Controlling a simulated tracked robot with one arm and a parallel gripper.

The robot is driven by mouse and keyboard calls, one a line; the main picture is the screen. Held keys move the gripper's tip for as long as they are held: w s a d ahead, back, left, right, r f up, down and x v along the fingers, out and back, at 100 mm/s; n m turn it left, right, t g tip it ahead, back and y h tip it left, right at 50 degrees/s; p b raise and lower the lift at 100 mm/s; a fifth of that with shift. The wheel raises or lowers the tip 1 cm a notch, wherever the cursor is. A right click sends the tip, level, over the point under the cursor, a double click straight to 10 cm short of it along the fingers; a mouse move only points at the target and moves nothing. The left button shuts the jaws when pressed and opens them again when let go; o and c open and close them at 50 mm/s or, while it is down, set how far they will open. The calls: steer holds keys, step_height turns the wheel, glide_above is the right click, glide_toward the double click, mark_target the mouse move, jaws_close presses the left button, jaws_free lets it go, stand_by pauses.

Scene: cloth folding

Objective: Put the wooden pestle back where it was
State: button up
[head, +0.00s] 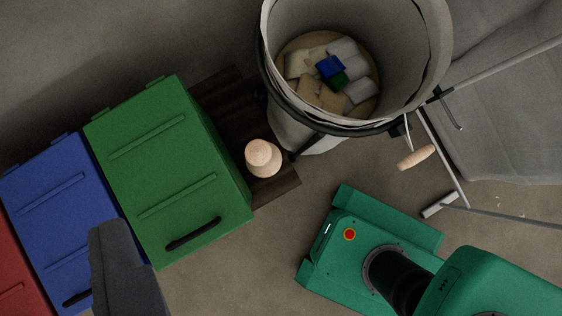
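The pale wooden pestle (262,157) appears as a rounded knob on a wider round body, seen from above. It looks upright on a dark wooden board (272,192), between the green box and the large bin. Nothing is holding it. A dark grey part, seemingly of my gripper (122,268), shows at the lower left, in front of the green and blue boxes. It is well apart from the pestle. Only this one part is in view, so its opening and fingertips cannot be made out.
Green (165,165), blue (62,215) and red (18,275) lidded boxes stand in a row at left. A fabric-lined bin (410,50) holds several cloth-like pieces. A grey-sided frame with a wooden handle (416,157) stands at right. My green base is at lower right; bare floor (240,270) lies between.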

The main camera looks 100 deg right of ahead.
steer(key=s+a+r+n+t, duration=0.2)
steer(key=s+r+n, duration=0.1)
steer(key=r, duration=0.4)
steer(key=s+a+r+n+t+y, duration=0.1)
steer(key=s+a+r+n+t, duration=0.1)
steer(key=s+r+n, duration=0.2)
steer(key=s+a+r+n+t, duration=0.2)
steer(key=s+r, duration=0.3)
steer(key=r, duration=0.6)
steer(key=shift+s+a+n+t+y, duration=0.2)
steer(key=shift+a+n+t+y, duration=0.15)
steer(key=shift+n, duration=0.45)
steer(key=shift+a+r+p, duration=0.1)
steer(key=shift+r+p, duration=0.35)
steer(key=shift+r, duration=0.1)
steer(key=shift+w, duration=0.1)
